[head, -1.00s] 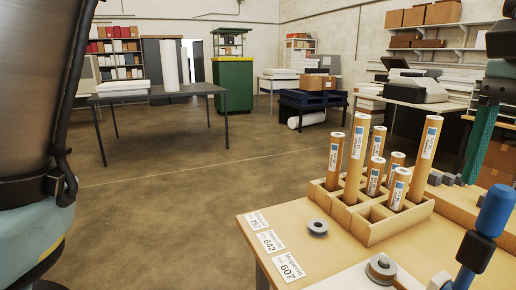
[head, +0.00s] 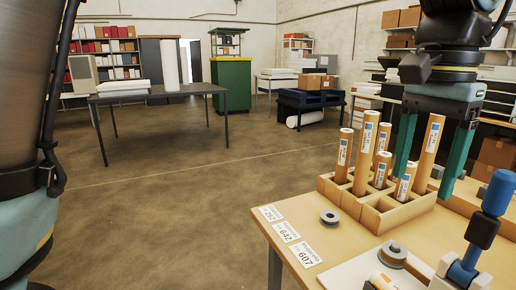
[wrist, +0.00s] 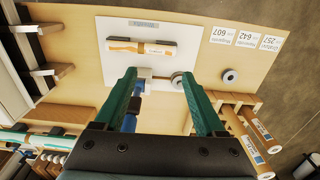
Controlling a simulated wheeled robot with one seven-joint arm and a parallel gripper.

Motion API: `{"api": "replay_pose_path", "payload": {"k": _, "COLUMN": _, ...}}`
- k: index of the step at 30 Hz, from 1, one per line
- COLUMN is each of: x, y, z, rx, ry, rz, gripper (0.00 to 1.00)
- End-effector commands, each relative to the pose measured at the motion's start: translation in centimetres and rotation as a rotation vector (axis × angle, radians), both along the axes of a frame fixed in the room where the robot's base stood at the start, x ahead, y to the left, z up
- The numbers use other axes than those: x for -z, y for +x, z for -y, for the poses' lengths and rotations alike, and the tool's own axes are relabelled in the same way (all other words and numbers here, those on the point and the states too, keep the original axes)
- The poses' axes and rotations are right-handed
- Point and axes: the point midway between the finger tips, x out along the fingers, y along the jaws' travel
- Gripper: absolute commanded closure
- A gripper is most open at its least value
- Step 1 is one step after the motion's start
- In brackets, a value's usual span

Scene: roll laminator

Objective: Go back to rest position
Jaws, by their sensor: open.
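My gripper (head: 421,182) is open with two green fingers, pointing down at the right of the head view. In the wrist view my gripper (wrist: 158,74) is also open and empty, above the table. No rest position is marked in view.
A wooden rack (head: 372,222) holds several upright cardboard tubes (head: 368,150). A labelled tube (wrist: 140,46) lies on a white board (wrist: 112,62). Grey rings (head: 330,218) and a blue-handled device (head: 488,205) stand nearby. The floor (head: 180,200) to the left is clear.

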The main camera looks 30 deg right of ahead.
Motion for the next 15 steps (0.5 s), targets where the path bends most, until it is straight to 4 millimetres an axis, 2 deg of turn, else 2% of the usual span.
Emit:
{"api": "replay_pose_path", "payload": {"k": 8, "x": 3.4, "y": 10.0, "z": -2.5, "rx": -0.221, "ry": -0.010, "rz": 0.006, "gripper": 0.28}}
{"api": "replay_pose_path", "payload": {"k": 11, "x": 5.3, "y": 15.3, "z": -5.0, "rx": -0.348, "ry": -0.016, "rz": 0.009, "gripper": 0.28}}
{"api": "replay_pose_path", "payload": {"k": 12, "x": 6.2, "y": 17.7, "z": -6.5, "rx": -0.409, "ry": -0.020, "rz": 0.012, "gripper": 0.28}}
{"api": "replay_pose_path", "payload": {"k": 15, "x": 8.4, "y": 23.1, "z": -10.9, "rx": -0.568, "ry": -0.030, "rz": 0.016, "gripper": 0.28}}
